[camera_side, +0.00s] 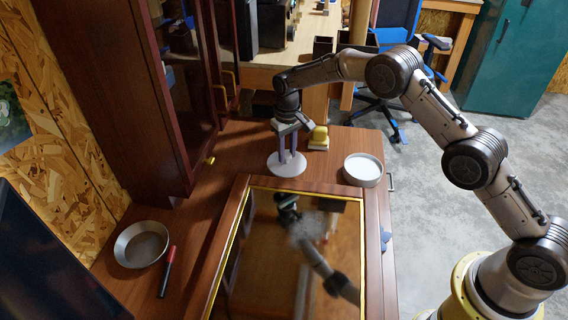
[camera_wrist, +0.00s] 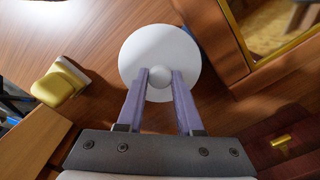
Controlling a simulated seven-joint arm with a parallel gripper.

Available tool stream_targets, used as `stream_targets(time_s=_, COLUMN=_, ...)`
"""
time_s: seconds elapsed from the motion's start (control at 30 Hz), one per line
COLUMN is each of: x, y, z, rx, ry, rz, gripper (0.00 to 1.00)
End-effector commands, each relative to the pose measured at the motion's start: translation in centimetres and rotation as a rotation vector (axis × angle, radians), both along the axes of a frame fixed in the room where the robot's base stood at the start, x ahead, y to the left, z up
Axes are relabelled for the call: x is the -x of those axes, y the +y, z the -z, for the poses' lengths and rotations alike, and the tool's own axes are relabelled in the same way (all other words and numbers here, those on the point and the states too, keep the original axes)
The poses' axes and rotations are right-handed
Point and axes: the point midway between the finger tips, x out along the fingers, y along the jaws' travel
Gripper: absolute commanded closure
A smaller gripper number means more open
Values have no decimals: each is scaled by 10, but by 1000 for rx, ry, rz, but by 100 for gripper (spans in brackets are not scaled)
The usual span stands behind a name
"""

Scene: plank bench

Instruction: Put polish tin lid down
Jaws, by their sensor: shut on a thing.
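The polish tin lid (camera_side: 287,167) is a white disc with a round knob. It is level, at or just above the wooden bench top; I cannot tell if it touches. My gripper (camera_side: 288,154) points down over it. In the wrist view my gripper (camera_wrist: 160,77) has its two purple fingers shut on the knob of the lid (camera_wrist: 158,47). A round white tin (camera_side: 362,171), likely the polish tin, stands to the right of the lid near the bench edge.
A yellow block-like item (camera_side: 319,137) on a small base stands just behind the lid. A framed glass panel (camera_side: 295,250) lies in front. A metal bowl (camera_side: 141,245) and red-and-black marker (camera_side: 167,271) are at left. A dark cabinet (camera_side: 130,90) rises at the back left.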

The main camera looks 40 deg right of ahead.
Motion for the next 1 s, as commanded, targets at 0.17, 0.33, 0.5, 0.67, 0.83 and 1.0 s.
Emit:
stream_targets(time_s=0.17, x=0, y=0, z=15, rx=0, ry=0, rz=0, gripper=100)
stream_targets(time_s=0.33, x=0, y=0, z=37, rx=0, ry=0, rz=0, gripper=100)
stream_targets(time_s=0.5, x=0, y=0, z=38, rx=0, ry=-3, rz=0, gripper=100)
stream_targets(time_s=0.67, x=0, y=0, z=40, rx=0, ry=-2, rz=0, gripper=100)
stream_targets(time_s=0.83, x=0, y=0, z=42, rx=0, ry=-2, rz=0, gripper=49)
stream_targets(time_s=1.0, x=0, y=0, z=42, rx=0, ry=-2, rz=0, gripper=35)
